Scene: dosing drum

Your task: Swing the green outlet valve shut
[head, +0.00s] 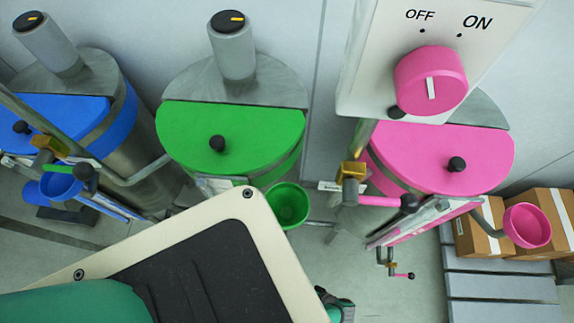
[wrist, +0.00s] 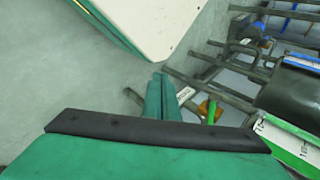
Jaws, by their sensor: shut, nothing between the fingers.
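In the wrist view a green valve lever (wrist: 211,113) stands by a brass valve body (wrist: 203,108), with a small white tag beside it. The tag's lettering is too small to read. My gripper (wrist: 160,80) is shut and empty, its green fingers to the left of the lever with a gap in the picture. In the head view a green lever (head: 57,170) with a black knob sits on a brass valve body left of the green-lidded drum (head: 230,140). I cannot tell whether both views show the same valve. My arm hides the area below the green drum.
A green cup (head: 287,205) hangs at the green drum's front. Blue (head: 60,120) and pink (head: 440,160) lidded drums flank it. A pink-knob switch panel (head: 430,80) and boxes (head: 490,230) are at right. Dark pipes (wrist: 225,92) and a green-striped gauge (wrist: 285,148) lie close right.

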